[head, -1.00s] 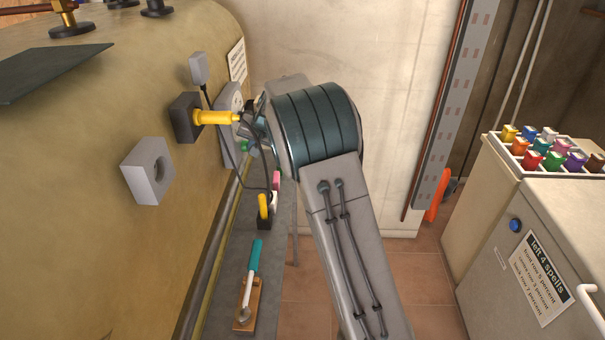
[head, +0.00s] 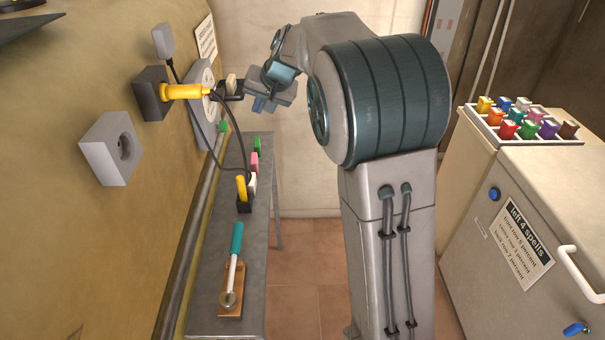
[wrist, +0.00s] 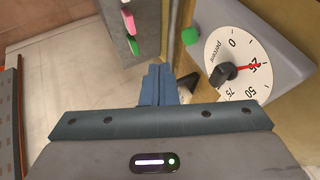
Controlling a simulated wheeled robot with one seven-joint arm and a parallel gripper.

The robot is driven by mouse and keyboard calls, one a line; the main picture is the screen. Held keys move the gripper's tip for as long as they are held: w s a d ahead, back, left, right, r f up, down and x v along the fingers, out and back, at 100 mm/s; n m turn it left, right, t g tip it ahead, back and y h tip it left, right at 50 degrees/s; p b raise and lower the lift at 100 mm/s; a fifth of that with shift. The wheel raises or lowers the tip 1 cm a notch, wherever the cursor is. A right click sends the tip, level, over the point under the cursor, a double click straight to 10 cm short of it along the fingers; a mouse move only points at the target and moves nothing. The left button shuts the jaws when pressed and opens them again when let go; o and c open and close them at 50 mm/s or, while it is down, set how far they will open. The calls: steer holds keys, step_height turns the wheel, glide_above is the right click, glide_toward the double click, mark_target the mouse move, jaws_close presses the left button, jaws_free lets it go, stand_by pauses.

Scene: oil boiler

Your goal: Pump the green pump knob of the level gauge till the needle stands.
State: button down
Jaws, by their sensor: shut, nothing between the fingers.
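The level gauge is a grey plate with a white dial (wrist: 240,50) marked in percent; its red needle (wrist: 247,67) points at about 25. The green pump knob (wrist: 190,36) sits at the plate's left edge in the wrist view. In the head view the knob (head: 222,127) shows small, low on the gauge (head: 203,120). My gripper (wrist: 158,70) is shut and empty, its blue fingertips apart from the knob, below and left of it in the wrist view. In the head view my gripper (head: 258,104) is right of the gauge.
A narrow grey bench (head: 202,295) below holds a teal-handled tool (head: 236,240) and small coloured blocks. A cabinet (head: 515,215) stands at the right.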

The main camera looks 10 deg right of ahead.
mark_target(224, 127)
steer(key=s+d+f+g+h, duration=0.1)
steer(key=s+d, duration=0.1)
steer(key=s, duration=0.9)
steer(key=s+d+f+n+g+b, duration=0.1)
steer(key=s+d+f, duration=0.1)
steer(key=s, duration=0.9)
steer(key=shift+d+f+h, duration=0.3)
steer(key=shift+d+h, duration=0.1)
steer(key=shift+d, duration=0.3)
steer(key=w+a+r+t+y, duration=0.1)
steer(key=w+a, duration=0.1)
steer(key=w, duration=0.9)
steer(key=w+a+r+m+t+p, duration=0.1)
steer(key=w+a+r, duration=0.1)
steer(key=w, duration=0.9)
steer(key=shift+a+y, duration=0.4)
steer(key=shift+a, duration=0.4)
steer(key=shift+w+f, duration=0.1)
steer(key=w+a+f+p, duration=0.4)
steer(key=w+a+f, duration=0.2)
steer(key=a+f, duration=0.1)
steer(key=shift+w+f, duration=0.15)
steer(key=shift+f, duration=0.25)
